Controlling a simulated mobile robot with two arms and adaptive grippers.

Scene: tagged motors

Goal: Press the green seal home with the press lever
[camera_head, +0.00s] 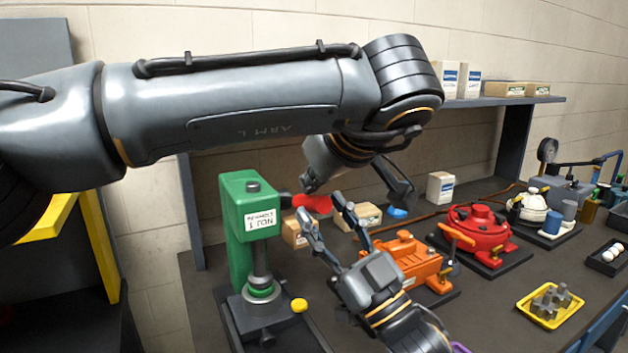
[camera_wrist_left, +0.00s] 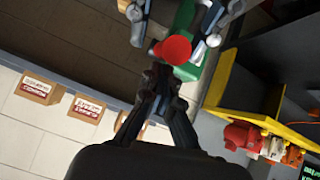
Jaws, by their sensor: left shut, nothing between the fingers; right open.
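The green press (camera_head: 243,225) stands on the bench, and its red lever knob (camera_head: 316,203) sticks out to the right. The knob also shows in the left wrist view (camera_wrist_left: 172,48). The green seal (camera_head: 262,292) is a bright ring at the foot of the press ram. My left gripper (camera_head: 308,186) is shut and empty, with its tips close above the knob; I cannot tell whether they touch. In the left wrist view its fingertips (camera_wrist_left: 157,78) lie just short of the knob. My right gripper (camera_head: 322,206) is open, its fingertips to either side of the knob in the picture.
An orange device (camera_head: 405,262) and a red round device (camera_head: 480,228) stand right of the press. A yellow knob (camera_head: 299,305) is by the press base. A yellow tray (camera_head: 530,313) of metal parts lies at front right. Small boxes (camera_head: 358,217) stand behind.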

